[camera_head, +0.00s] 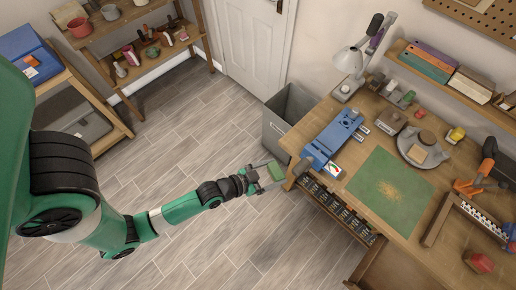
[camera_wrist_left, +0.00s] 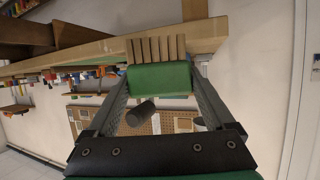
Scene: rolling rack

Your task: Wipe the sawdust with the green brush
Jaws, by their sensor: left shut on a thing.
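My left gripper (camera_head: 264,177) is shut on the green brush (camera_head: 275,171), out over the floor beside the workbench's left edge. In the left wrist view the brush (camera_wrist_left: 160,77) is a green block between both fingers, with tan bristles on one side. The sawdust (camera_head: 391,190) is a pale, scattered patch in the middle of the green mat (camera_head: 368,165) on the workbench (camera_head: 337,192). The brush is well to the left of the sawdust and apart from it. My right gripper is not in view.
A blue tool (camera_head: 334,138) lies along the bench's left side, with a desk lamp (camera_head: 348,61) behind it. A round plate (camera_head: 422,150) stands behind the mat; an orange-handled tool (camera_head: 483,171) and wooden frame (camera_head: 439,219) lie right. A grey bin (camera_head: 289,108) stands left of the bench.

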